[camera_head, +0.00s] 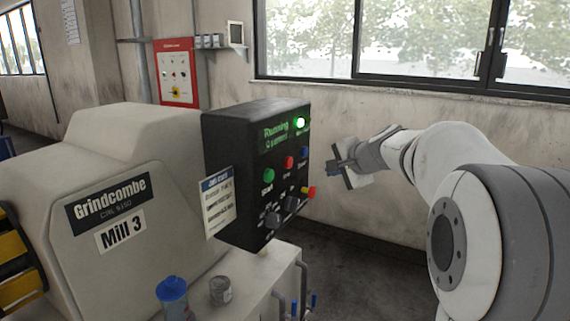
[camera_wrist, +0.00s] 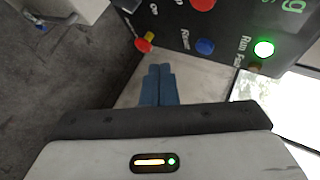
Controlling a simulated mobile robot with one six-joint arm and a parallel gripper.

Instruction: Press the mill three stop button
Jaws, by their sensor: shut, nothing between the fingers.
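The Mill 3 control panel (camera_head: 226,150) is a black box with a green lit display reading "Running". Its red stop button (camera_head: 289,162) sits between the green start button (camera_head: 268,175) and a blue button (camera_head: 304,152). In the wrist view the red button (camera_wrist: 203,4) is at the top edge, partly cut off. The blue button (camera_wrist: 205,47) is nearer the fingers. My gripper (camera_head: 331,165) is shut and empty, to the right of the panel and apart from it. Its blue-grey fingertips also show in the wrist view (camera_wrist: 160,68).
A red-and-yellow button (camera_head: 308,191) and dark knobs (camera_head: 290,204) are lower on the panel. A green lamp (camera_head: 300,123) is lit. A blue-lidded container (camera_head: 173,295) and grey tin (camera_head: 220,291) stand below. The wall (camera_head: 350,120) is behind my gripper.

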